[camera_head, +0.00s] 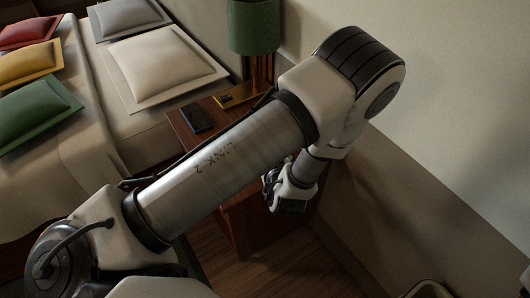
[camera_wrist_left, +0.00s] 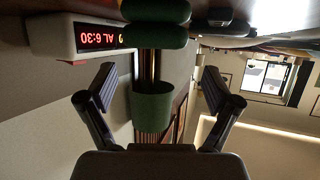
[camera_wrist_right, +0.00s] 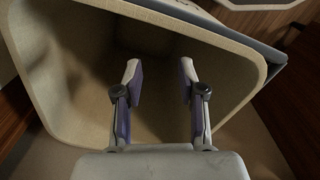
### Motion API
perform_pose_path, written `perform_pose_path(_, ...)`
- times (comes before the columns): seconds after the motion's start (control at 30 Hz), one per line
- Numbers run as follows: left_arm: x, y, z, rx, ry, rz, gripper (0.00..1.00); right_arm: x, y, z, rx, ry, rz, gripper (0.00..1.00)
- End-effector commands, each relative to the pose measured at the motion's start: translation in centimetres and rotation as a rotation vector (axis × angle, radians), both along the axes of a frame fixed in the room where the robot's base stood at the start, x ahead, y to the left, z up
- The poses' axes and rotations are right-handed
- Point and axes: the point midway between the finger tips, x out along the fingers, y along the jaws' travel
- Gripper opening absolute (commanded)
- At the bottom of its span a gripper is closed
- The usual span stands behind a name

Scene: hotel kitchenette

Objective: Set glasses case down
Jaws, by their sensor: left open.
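My left gripper (camera_head: 288,195) is beside the dark wooden nightstand (camera_head: 235,225), below my raised forearm in the head view. In the left wrist view, which is upside down, its two fingers (camera_wrist_left: 157,90) stand wide apart with nothing between them. A rounded green object (camera_wrist_left: 155,10), seemingly the glasses case, shows at the top of that view, ahead of the fingers and apart from them. The head view does not show it; my arm hides part of the nightstand. My right gripper (camera_wrist_right: 161,80) is open and empty in its wrist view.
A lamp with a green shade (camera_head: 254,28) and a dark flat object (camera_head: 197,116) stand on the nightstand. A white alarm clock (camera_wrist_left: 50,36) is near the green object. The bed (camera_head: 95,145) is at left, the wall at right. A beige hollow container (camera_wrist_right: 50,75) surrounds my right fingers in view.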

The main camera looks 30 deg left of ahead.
Motion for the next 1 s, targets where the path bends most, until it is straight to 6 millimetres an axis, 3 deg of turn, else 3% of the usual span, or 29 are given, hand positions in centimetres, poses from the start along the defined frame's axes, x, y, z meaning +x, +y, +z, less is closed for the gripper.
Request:
perform_pose_path(0.03, 0.3, 0.3, -1.1, -0.002, -0.003, 0.002, 0.9, 0.0, 0.0, -1.8, 0.0, 0.001, 0.0, 0.4)
perform_pose_path(0.1, 0.7, 0.6, -1.1, -0.003, -0.001, 0.001, 0.9, 0.0, 0.0, -2.5, 0.0, 0.001, -0.001, 0.4)
perform_pose_path(0.43, 3.8, 3.4, -2.9, -0.006, 0.0, 0.004, 0.9, 0.0, 0.0, -3.4, 0.0, 0.0, -0.001, 0.4)
perform_pose_path(0.7, 4.3, 3.8, -3.0, -0.002, 0.003, -0.001, 0.9, 0.0, 0.0, -3.3, 0.0, 0.0, -0.001, 0.4)
perform_pose_path(0.77, 4.3, 3.8, -3.0, -0.002, 0.003, -0.001, 0.72, 0.0, 0.0, -3.3, 0.0, 0.0, -0.001, 0.4)
perform_pose_path(0.9, 4.3, 3.8, -3.0, -0.002, 0.003, -0.001, 0.22, 0.0, 0.0, -3.3, 0.0, 0.0, -0.001, 0.4)
perform_pose_path(0.97, 4.3, 3.8, -3.0, -0.002, 0.003, -0.001, 0.22, 0.0, 0.0, -3.3, 0.0, 0.0, -0.001, 0.4)
perform_pose_path(1.0, 4.3, 3.8, -3.0, -0.002, 0.003, -0.001, 0.16, 0.0, 0.0, -3.3, 0.0, 0.0, -0.001, 0.4)
